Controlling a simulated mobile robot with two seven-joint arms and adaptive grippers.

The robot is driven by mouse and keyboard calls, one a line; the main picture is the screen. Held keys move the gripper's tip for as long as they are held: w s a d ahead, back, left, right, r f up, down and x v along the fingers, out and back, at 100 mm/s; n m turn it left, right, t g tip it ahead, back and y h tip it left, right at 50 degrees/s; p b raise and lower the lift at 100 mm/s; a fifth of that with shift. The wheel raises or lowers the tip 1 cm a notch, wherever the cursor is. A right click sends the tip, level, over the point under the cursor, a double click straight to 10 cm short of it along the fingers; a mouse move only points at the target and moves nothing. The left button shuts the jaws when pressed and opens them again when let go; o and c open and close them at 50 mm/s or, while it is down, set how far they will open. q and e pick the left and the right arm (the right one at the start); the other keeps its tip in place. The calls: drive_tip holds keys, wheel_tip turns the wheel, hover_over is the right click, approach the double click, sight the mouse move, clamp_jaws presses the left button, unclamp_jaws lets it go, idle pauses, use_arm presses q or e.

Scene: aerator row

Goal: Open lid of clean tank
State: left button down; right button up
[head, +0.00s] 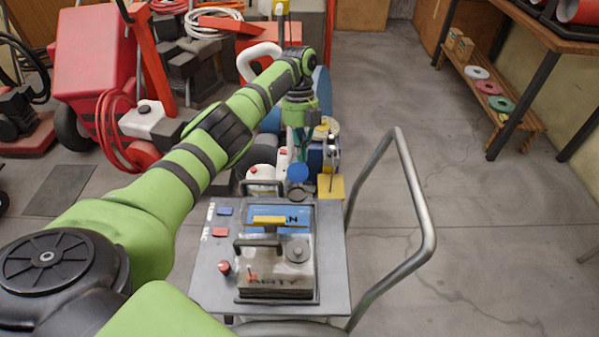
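A two-part tank sits on a grey cart (205,275). Its rear part, the clean tank (290,215), has a blue label ending in "AN" and a yellow bar handle (269,220). I cannot make out whether the clean tank's lid is open. My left gripper (302,143) hangs pointing down beyond the cart, well behind the tank and apart from it. Its fingers are small and blend into the clutter. My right gripper is out of view.
A curved metal push handle (425,215) rises at the cart's right. Bottles, a blue disc (297,172) and a yellow plate (331,187) stand just behind the cart. Red machines and hoses crowd the left. The floor at right is clear up to a workbench (540,30).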

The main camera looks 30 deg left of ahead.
use_arm(q)
drive_tip(key=shift+w+a+f+p, duration=0.1)
drive_tip(key=shift+w+p, duration=0.05)
drive_tip(key=shift+p, duration=0.25)
drive_tip(key=v, duration=0.7)
drive_tip(key=shift+r, duration=0.3)
drive_tip(key=shift+w, duration=0.1)
